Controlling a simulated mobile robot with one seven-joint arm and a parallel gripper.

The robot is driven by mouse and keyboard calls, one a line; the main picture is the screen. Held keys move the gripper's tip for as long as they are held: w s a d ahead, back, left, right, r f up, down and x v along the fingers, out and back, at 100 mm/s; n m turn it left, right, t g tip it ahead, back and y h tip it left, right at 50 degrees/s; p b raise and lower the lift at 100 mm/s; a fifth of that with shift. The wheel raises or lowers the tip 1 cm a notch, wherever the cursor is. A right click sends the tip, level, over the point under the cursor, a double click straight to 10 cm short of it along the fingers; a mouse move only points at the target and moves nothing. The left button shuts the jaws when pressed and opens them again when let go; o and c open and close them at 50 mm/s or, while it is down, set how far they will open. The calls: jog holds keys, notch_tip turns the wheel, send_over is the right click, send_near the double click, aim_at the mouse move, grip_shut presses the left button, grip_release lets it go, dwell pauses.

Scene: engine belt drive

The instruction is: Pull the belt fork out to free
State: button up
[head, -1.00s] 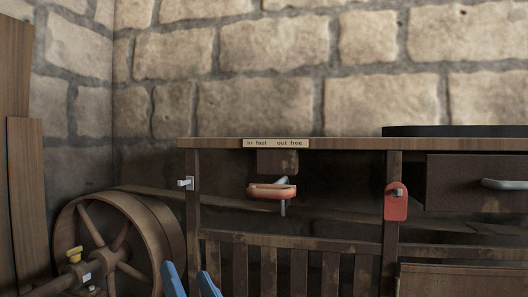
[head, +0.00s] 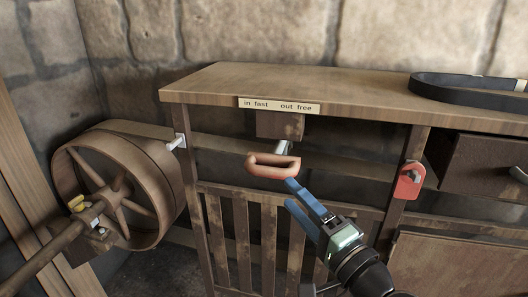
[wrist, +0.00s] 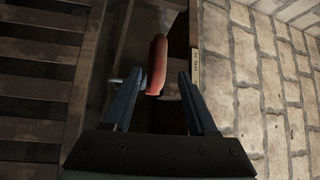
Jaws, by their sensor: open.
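The belt fork shows as a red-orange handle (head: 273,165) on a grey metal rod, under the bench top below a label reading "in fast" and "out free" (head: 279,106). My gripper (head: 290,194) has blue fingers and is open, just below and right of the handle in the head view. In the wrist view the red handle (wrist: 157,65) lies ahead, between the lines of the two open fingers (wrist: 158,82). Nothing is held. I cannot tell whether a fingertip touches the handle.
A large spoked wooden pulley (head: 112,190) with a shaft stands at the left. A black belt (head: 470,92) lies on the bench top (head: 350,100) at right. A red tag-like piece (head: 409,180) hangs on the right post. Slats (head: 240,240) run below the handle.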

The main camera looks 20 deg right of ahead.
aim_at(265, 167)
jog(key=b+x, duration=0.1)
jog(key=x, duration=1)
jog(key=shift+w, duration=0.35)
jog(key=shift+a, duration=0.1)
jog(key=shift+r, duration=0.1)
jog(key=c, duration=0.9)
grip_shut()
